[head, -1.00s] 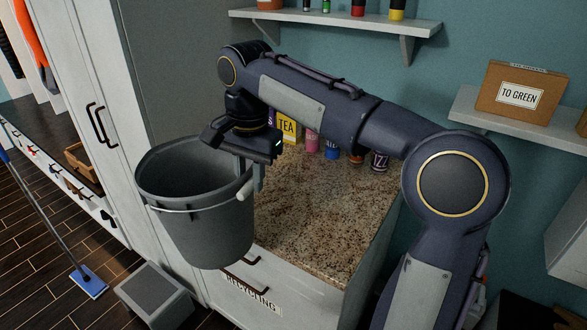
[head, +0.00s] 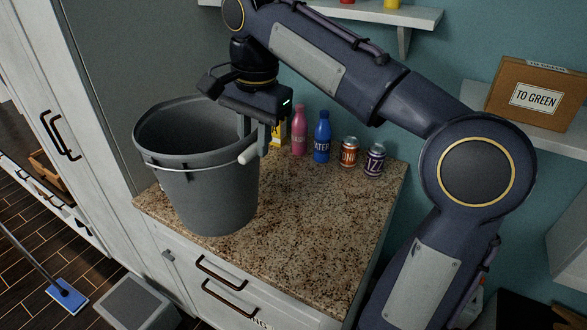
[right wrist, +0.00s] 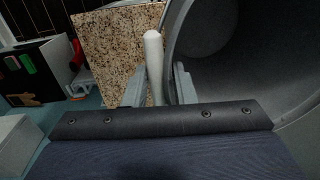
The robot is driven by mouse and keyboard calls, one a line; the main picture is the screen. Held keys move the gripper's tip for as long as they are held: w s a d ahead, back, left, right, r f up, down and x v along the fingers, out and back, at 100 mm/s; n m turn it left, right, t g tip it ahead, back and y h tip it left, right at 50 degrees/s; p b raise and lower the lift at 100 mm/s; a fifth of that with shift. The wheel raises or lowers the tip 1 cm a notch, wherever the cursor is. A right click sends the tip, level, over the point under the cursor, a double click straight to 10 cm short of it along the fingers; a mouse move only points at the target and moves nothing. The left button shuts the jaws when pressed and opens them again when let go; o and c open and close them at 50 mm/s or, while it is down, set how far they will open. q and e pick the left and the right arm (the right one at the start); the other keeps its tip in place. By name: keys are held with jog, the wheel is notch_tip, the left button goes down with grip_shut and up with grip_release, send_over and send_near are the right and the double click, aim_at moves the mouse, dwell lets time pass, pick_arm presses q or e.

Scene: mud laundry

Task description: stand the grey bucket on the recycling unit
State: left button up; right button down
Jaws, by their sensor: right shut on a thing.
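The grey bucket (head: 208,190) is upright at the left part of the recycling unit's speckled stone top (head: 320,215). I cannot tell whether its base touches the top or is slightly above it. My right gripper (head: 256,138) is shut on the bucket at its right side, by the rim and the pale handle grip. In the right wrist view, the pale grip stands between the fingertips (right wrist: 160,88), and the bucket's dark wall (right wrist: 235,60) fills the right side. My left gripper is not in view.
A pink bottle (head: 299,130), a blue bottle (head: 322,138), an orange can (head: 348,152) and a purple can (head: 374,160) stand along the back of the top. A tall grey cabinet side (head: 130,60) is left of the bucket. The front right of the top is clear.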

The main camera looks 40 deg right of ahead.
jog(key=d+f, duration=1.2)
jog(key=shift+d+f+p, duration=0.2)
jog(key=shift+d+p, duration=0.1)
jog(key=shift+p, duration=0.05)
jog(key=c, duration=1.2)
grip_release()
notch_tip(320, 180, up, 12)
jog(key=s, duration=0.1)
jog(key=s+a+f+n+t+y, duration=0.1)
jog(key=s+a+f+n, duration=0.3)
jog(key=s+a+f, duration=0.1)
jog(key=s+a+f+n+t+y, duration=0.1)
jog(key=s+a+f+n+t, duration=0.1)
jog(key=s+a+f+n, duration=0.2)
jog(key=s+a+f+n+t+y, duration=0.1)
jog(key=s+a+f+n, duration=0.3)
jog(key=s+a+f, duration=0.3)
jog(key=shift+s+a+f+p, duration=0.3)
jog(key=shift+a+f+p, duration=0.1)
jog(key=shift+a+f, duration=0.55)
